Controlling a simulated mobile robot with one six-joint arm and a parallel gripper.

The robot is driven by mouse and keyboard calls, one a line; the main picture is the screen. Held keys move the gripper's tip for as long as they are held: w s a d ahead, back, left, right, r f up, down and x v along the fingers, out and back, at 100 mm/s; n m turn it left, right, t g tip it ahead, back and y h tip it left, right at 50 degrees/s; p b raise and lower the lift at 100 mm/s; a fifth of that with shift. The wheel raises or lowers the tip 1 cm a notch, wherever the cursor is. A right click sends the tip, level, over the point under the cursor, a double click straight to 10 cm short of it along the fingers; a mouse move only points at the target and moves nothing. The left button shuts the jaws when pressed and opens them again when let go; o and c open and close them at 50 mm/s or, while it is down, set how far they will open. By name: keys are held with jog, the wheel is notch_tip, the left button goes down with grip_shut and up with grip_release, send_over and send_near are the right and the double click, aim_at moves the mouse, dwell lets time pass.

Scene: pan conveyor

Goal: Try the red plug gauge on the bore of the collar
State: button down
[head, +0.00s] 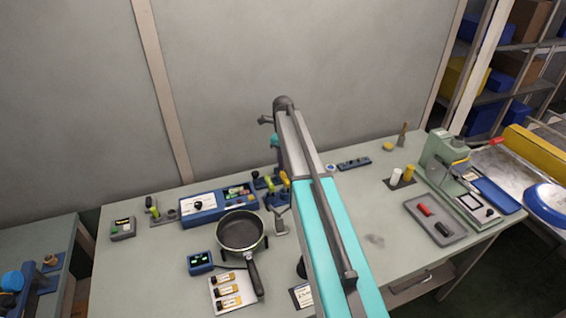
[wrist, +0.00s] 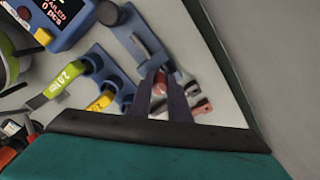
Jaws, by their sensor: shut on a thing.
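In the wrist view my gripper (wrist: 165,88) points at a blue holder on the bench. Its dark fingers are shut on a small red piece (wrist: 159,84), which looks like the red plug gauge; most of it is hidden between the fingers. Beside it stand a green-handled gauge (wrist: 68,78) and a yellow-handled gauge (wrist: 100,103) in blue holders. In the head view my arm hides the gripper. A small grey ring (head: 172,213) on a plate at the left of the bench may be the collar; it is too small to be sure.
A dark pan (head: 240,232) stands in front of the blue tray (head: 190,219). A card with several labelled vials (head: 218,304) lies nearer. A grey tray (head: 458,236) with red and black cylinders and a green press (head: 437,158) are at right. The bench's middle right is mostly clear.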

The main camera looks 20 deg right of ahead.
jog(key=shift+r+p, duration=1.1)
jog(key=shift+r, duration=1.55)
jog(key=shift+s+r, duration=0.1)
jog(key=shift+r, duration=0.05)
